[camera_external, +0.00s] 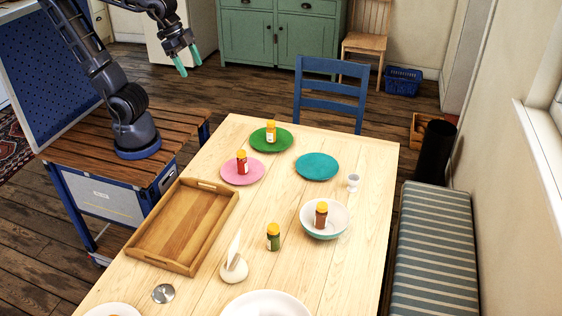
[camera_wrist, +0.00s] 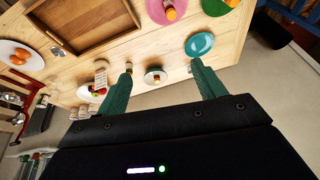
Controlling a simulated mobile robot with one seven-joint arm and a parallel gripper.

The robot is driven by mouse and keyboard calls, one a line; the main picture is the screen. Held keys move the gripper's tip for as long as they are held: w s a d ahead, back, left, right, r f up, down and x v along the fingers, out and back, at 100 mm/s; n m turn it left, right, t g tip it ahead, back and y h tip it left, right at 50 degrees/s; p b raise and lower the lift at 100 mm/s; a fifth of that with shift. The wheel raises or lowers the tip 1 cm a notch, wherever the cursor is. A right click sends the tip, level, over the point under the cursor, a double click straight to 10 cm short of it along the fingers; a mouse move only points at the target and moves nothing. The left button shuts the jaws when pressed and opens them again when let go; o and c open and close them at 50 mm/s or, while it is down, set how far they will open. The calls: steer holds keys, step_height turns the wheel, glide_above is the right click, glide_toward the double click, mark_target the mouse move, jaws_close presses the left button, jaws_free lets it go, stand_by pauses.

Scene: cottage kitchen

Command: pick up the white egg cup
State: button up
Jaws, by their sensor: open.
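The small white egg cup (camera_external: 353,182) stands upright near the right edge of the table (camera_external: 345,250), between the teal plate and the white bowl. My gripper (camera_external: 188,62) is high above the floor beyond the table's far left corner, well apart from the egg cup. Its two green fingers are spread with nothing between them. In the wrist view my gripper (camera_wrist: 160,66) is open, with the tabletop far beyond the fingertips. I cannot make out the egg cup clearly there; the right finger may partly hide it.
Close to the egg cup are the teal plate (camera_external: 317,166) and the white bowl (camera_external: 324,220) holding a jar (camera_external: 321,213). Pink (camera_external: 243,172) and green (camera_external: 270,140) plates carry jars. A wooden tray (camera_external: 182,228) lies left. A blue chair (camera_external: 331,92) and striped bench (camera_external: 434,258) flank the table.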

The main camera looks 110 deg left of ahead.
steer(key=w+m, duration=0.3)
steer(key=w, duration=1.2)
steer(key=m+g+h, duration=0.2)
steer(key=m+h, duration=0.1)
steer(key=m, duration=0.4)
glide_above(354, 179)
steer(key=s, duration=0.2)
step_height(354, 179, down, 34)
steer(key=shift+g, duration=0.3)
steer(key=x, duration=1)
steer(key=shift+w+a, duration=0.25)
steer(key=shift+w, duration=0.05)
steer(key=c, duration=1.1)
